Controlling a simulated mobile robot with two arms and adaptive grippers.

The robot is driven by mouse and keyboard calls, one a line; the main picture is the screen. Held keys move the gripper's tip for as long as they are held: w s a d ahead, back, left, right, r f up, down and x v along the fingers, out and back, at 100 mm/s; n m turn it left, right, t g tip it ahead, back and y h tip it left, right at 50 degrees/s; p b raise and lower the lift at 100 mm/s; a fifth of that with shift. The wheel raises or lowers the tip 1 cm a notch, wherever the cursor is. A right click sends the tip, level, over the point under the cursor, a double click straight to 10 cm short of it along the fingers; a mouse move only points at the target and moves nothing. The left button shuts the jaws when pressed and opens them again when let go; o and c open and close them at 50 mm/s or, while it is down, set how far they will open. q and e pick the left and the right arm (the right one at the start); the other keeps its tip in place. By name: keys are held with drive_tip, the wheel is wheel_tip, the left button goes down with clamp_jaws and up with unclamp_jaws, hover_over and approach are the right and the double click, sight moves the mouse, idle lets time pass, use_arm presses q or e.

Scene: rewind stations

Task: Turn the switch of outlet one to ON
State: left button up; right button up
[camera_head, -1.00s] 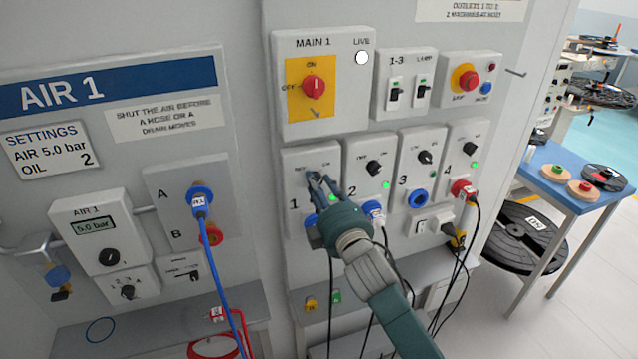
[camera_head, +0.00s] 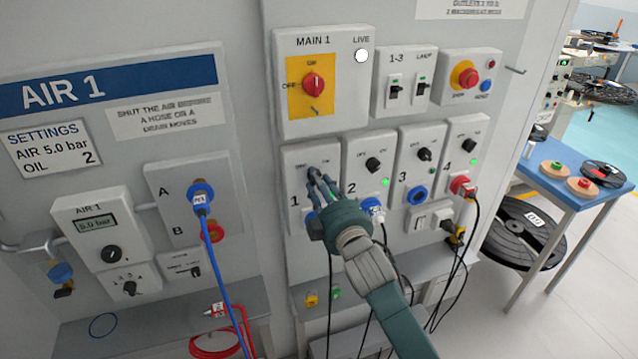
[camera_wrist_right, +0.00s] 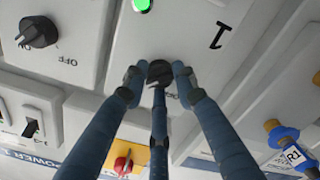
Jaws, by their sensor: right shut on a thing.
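The outlet one panel (camera_head: 298,222), marked 1, is at the left end of the outlet row. Its dark switch knob (camera_head: 313,173) sits near the panel top. My right gripper (camera_head: 315,180) reaches it from below, fingers at the knob. In the right wrist view the panel appears upside down, and the fingers (camera_wrist_right: 158,80) are shut around the dark knob (camera_wrist_right: 159,71). A green lamp (camera_wrist_right: 141,4) is lit on this panel. The fingers cover much of the knob, so I cannot tell where it points. My left gripper is not in view.
Outlet two's knob (camera_head: 374,164) is close on the right. The MAIN 1 box (camera_head: 340,108) with a red switch (camera_head: 313,85) is above. Plugs and black cables hang below the outlets. The AIR 1 panel (camera_head: 150,135) with a blue hose (camera_head: 215,270) is left.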

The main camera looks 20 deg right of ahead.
drive_tip(key=o, duration=1.2)
drive_tip(key=shift+c, duration=0.2)
drive_tip(key=s, duration=1.2)
drive_tip(key=shift+d, duration=0.15)
